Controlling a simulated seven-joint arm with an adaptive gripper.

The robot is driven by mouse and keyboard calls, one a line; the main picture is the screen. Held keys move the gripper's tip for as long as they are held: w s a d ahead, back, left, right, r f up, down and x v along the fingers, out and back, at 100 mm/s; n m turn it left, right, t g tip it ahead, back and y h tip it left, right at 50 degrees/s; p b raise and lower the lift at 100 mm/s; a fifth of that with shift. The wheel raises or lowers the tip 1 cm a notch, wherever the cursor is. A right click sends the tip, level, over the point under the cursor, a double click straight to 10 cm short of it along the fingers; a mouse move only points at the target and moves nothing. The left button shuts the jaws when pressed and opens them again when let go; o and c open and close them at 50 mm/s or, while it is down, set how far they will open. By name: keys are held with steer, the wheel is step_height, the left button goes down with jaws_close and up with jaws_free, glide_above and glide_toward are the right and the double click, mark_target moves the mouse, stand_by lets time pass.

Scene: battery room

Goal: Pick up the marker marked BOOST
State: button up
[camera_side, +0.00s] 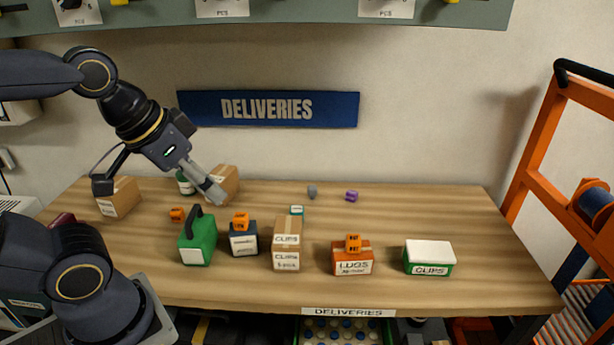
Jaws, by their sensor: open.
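No word BOOST can be read on any piece. Small orange blocks with dark lettering sit on a dark blue box (241,221), on an orange LUGS box (353,244) and on the table at the left (177,215). A small teal block with a white label (296,210) stands behind the CLIPS cartons. A grey piece (312,192) and a purple piece (351,196) lie farther back. My gripper (214,194) is open, tilted down to the right, in front of a brown carton at the back left. Its fingers largely overlap in this view.
The wooden table (450,217) is clear at the back right. A green case with a raised handle (198,240), stacked CLIPS cartons (287,248) and a white-lidded green CLIPS box (430,257) stand along the front. An orange frame (537,150) is at the right.

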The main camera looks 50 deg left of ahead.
stand_by(0.3)
steer(key=shift+o, duration=1.3)
steer(key=n+g, duration=0.6)
steer(key=n, duration=0.3)
glide_above(297, 209)
step_height(297, 209, down, 12)
steer(key=r, duration=0.1)
step_height(297, 209, down, 11)
steer(key=shift+s+a+f, duration=0.15)
step_height(297, 209, down, 6)
steer(key=shift+r, duration=0.2)
